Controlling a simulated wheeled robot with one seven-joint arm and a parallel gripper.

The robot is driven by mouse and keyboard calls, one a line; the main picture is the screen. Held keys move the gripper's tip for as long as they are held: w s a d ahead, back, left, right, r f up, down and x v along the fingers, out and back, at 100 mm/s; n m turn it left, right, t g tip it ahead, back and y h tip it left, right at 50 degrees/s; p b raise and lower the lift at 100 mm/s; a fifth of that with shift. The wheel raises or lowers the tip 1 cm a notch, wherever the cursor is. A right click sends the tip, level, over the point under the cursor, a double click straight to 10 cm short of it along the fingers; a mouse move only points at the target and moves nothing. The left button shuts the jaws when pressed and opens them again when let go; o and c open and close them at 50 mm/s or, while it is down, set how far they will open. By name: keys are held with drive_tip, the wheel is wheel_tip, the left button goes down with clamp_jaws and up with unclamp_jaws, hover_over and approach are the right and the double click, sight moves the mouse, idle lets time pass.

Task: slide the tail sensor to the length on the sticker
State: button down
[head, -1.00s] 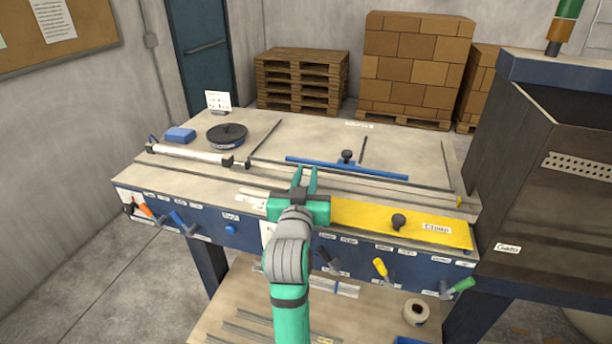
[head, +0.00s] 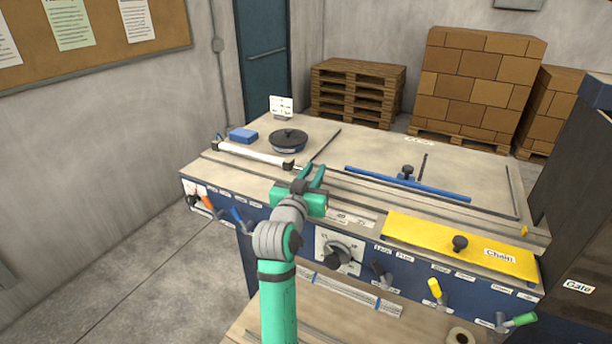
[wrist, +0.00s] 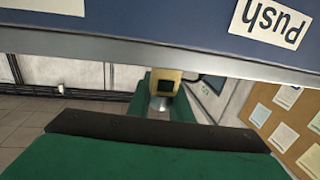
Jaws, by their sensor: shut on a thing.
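My gripper (head: 311,178) is at the front edge of the table, left of the yellow cover (head: 430,240). In the wrist view its green fingers are shut on a small beige block with a dark square face (wrist: 165,83), which I take to be the tail sensor. In the head view my gripper hides this block. A pale strip with markings (head: 352,217) shows between my gripper and the yellow cover. The markings are too small to read, and I cannot tell which label is the length sticker.
A white roller (head: 250,153), a black disc (head: 289,139) and a blue block (head: 243,135) are on the table's left. A blue bar (head: 410,184) lies across the middle. The front panel carries a dial (head: 340,252) and several levers. A dark cabinet (head: 585,210) stands at right.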

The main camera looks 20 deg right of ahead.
drive_tip(key=shift+w+a, duration=0.25)
drive_tip(key=shift+a, duration=0.1)
drive_tip(key=c, duration=1.6)
unclamp_jaws()
drive_tip(key=shift+w, duration=0.1)
drive_tip(key=shift+s, duration=0.25)
drive_tip(key=v, duration=1)
drive_tip(key=shift+s+a, duration=0.15)
drive_tip(key=shift+s, duration=0.05)
